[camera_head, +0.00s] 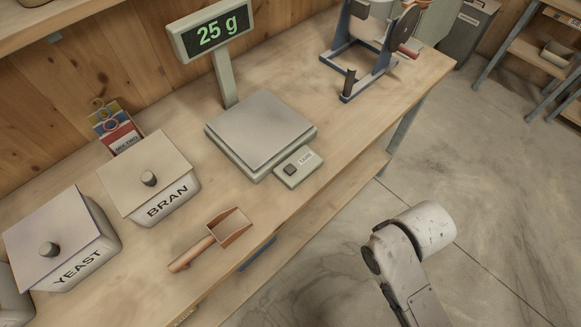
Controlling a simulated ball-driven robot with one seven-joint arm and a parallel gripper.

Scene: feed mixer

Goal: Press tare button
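The scale (262,133) stands on the wooden workbench, with an empty flat metal plate on top. Its display (212,29), on a post behind the plate, reads 25 g in green. A small control panel (301,167) juts from the scale's front right side. It bears a dark square tare button (290,170) and a small label beside it. Nothing touches the button. Part of my white arm shows at the lower right, over the floor beyond the bench's front edge. My gripper is not in view.
A copper-coloured scoop (229,229) lies on the bench in front of the scale. Lidded bins marked BRAN (166,202) and YEAST (75,262) stand at left. A blue-framed machine (371,75) stands behind right. The bench front just below the panel is clear.

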